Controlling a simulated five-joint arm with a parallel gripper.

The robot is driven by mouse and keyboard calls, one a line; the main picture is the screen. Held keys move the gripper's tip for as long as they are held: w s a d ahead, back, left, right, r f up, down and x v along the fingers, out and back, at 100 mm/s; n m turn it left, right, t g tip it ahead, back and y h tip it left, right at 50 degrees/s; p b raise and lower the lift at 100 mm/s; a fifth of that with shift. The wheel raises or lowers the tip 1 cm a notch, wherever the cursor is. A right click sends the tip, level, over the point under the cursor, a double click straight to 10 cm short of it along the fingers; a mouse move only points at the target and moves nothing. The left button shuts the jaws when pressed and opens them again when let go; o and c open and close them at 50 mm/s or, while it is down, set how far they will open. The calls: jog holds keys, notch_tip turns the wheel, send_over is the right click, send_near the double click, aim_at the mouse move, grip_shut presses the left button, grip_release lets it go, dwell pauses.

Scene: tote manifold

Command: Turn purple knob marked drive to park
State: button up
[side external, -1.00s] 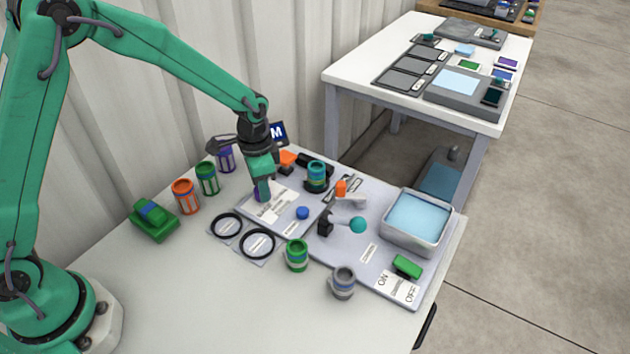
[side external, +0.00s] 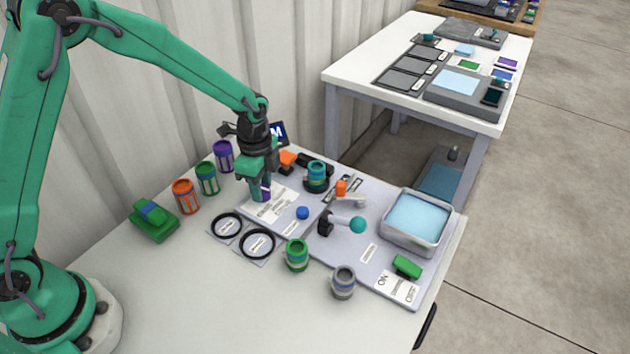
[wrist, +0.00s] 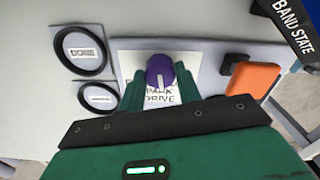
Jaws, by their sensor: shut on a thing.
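The purple knob (wrist: 160,70) sits on a white label plate (wrist: 128,58) printed with PARK and DRIVE in the wrist view. A pale pointer line on the knob runs toward the bottom of that view, near the printed words. My gripper (wrist: 160,88) is shut on the knob, one green finger on each side. In the side view my gripper (side external: 262,190) stands upright over the plate (side external: 270,207) and hides most of the knob, leaving only a sliver of purple. Part of the lettering is hidden by the knob and fingers.
Two black rings (side external: 258,243) lie left of the plate. A blue button (side external: 302,213), a teal-tipped lever (side external: 357,225) and an orange block (side external: 287,157) are close by. Several cans, including a purple one (side external: 224,156), stand around. The front of the table is clear.

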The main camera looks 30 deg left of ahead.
jog(key=shift+m, duration=0.8)
jog(key=shift+r, duration=0.1)
jog(key=o, duration=1)
jog(key=shift+c, duration=0.2)
jog(key=shift+r, duration=3.8)
jog(key=shift+r, duration=0.1)
